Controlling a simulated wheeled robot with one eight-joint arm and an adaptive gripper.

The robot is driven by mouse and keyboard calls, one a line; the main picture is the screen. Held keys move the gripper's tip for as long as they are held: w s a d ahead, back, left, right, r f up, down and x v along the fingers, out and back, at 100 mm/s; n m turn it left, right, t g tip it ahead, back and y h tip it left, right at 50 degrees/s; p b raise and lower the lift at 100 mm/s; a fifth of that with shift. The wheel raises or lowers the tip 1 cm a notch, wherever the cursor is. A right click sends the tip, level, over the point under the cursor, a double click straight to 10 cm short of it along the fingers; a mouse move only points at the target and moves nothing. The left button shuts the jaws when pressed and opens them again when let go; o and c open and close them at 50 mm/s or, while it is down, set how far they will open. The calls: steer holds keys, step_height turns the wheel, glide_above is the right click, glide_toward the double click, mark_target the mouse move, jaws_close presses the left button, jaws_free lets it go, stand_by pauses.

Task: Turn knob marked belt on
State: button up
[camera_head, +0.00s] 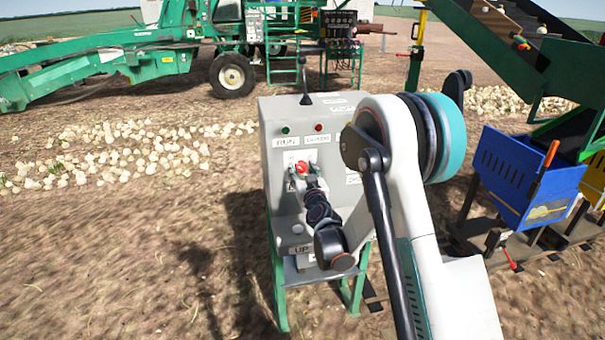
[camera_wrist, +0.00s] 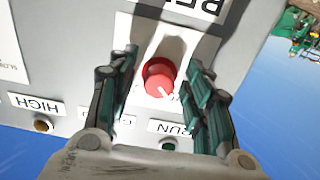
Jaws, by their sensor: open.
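The red round knob (camera_wrist: 160,77) sits on a white plate on the grey control box (camera_head: 273,205). In the wrist view a white line on it points down and slightly right. A partly cut-off, upside-down label reading like "BEL" (camera_wrist: 206,6) is above it there. The knob also shows in the head view (camera_head: 302,168), just past my gripper (camera_head: 303,179). In the wrist view my gripper (camera_wrist: 163,92) is open, with one green finger on each side of the knob. Gaps show between the fingers and the knob; depth is hard to tell.
Labels "HIGH" (camera_wrist: 36,105) and "RUN" (camera_wrist: 171,128) with small lamps are on the panel. A black lever (camera_head: 305,92) stands on top of the box. A blue crate (camera_head: 524,175) is at right. A green machine (camera_head: 160,60) and scattered onions (camera_head: 120,145) lie behind.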

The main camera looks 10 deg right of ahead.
steer(key=shift+c, duration=0.2)
steer(key=c, duration=1)
steer(key=shift+m, duration=0.4)
steer(key=m+b, duration=0.1)
steer(key=m, duration=0.3)
steer(key=m+b, duration=0.1)
steer(key=m, duration=0.3)
steer(key=shift+a+m, duration=0.15)
steer(key=shift+m, duration=0.15)
steer(key=m+b, duration=0.1)
steer(key=m, duration=0.3)
steer(key=shift+r, duration=0.15)
steer(key=m, duration=0.4)
steer(key=shift+m, duration=0.4)
